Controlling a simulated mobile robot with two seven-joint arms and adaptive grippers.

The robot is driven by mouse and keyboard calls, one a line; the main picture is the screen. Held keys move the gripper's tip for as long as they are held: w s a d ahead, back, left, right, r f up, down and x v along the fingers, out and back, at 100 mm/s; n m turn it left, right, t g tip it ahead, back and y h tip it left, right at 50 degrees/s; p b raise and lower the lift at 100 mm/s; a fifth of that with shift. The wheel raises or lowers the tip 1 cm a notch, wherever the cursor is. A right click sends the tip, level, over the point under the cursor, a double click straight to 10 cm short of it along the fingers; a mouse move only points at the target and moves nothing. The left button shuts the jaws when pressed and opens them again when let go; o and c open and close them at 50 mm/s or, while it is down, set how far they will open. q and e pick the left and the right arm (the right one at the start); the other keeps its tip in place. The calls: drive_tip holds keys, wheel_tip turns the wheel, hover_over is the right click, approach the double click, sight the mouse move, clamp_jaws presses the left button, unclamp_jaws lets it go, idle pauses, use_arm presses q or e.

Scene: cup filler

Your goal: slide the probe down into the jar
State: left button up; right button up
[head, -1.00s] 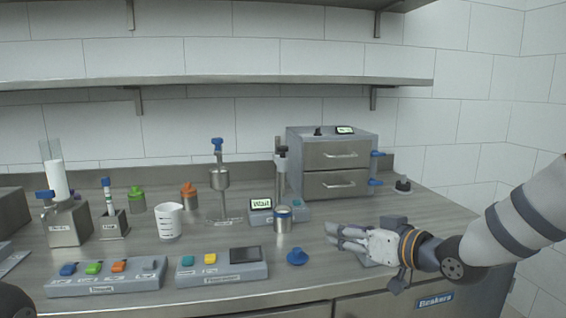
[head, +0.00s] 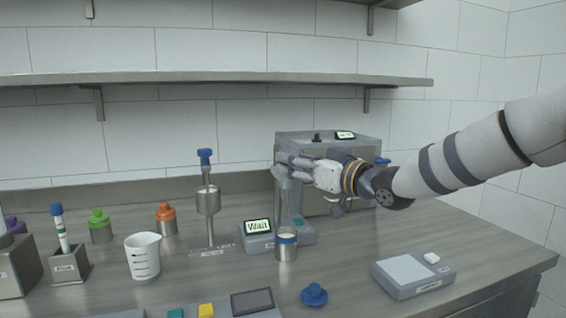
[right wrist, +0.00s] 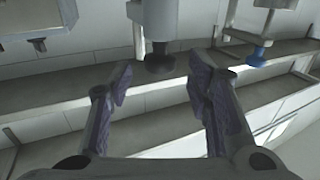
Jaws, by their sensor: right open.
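The probe stand (head: 283,205) is a grey column on a base with a green display reading "Wait" (head: 257,227). Its upper part, with the probe, is largely hidden behind my right gripper in the head view. My right gripper (head: 287,163) is open at the top of the stand. In the right wrist view a dark cylindrical head (right wrist: 158,62) lies between and beyond the open fingers (right wrist: 160,85); I cannot tell whether they touch it. My left gripper is not in view.
A funnel-like filler with a blue knob (head: 205,157) stands left of the stand. A blue lid (head: 314,294) and a scale (head: 412,272) lie in front. Counter between stand and scale is clear.

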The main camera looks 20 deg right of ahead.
sight(288, 190)
drive_tip(key=x, duration=0.3)
drive_tip(key=shift+f, duration=0.2)
drive_tip(key=shift+w+a+r, duration=0.15)
drive_tip(key=shift+w+r, duration=0.15)
drive_tip(key=shift+w, duration=0.05)
clamp_jaws()
wheel_tip(288, 190, down, 7)
drive_tip(key=shift+f+b, duration=0.15)
drive_tip(key=shift+b, duration=0.35)
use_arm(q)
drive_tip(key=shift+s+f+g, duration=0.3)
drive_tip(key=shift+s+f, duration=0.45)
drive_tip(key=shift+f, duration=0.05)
use_arm(e)
unclamp_jaws()
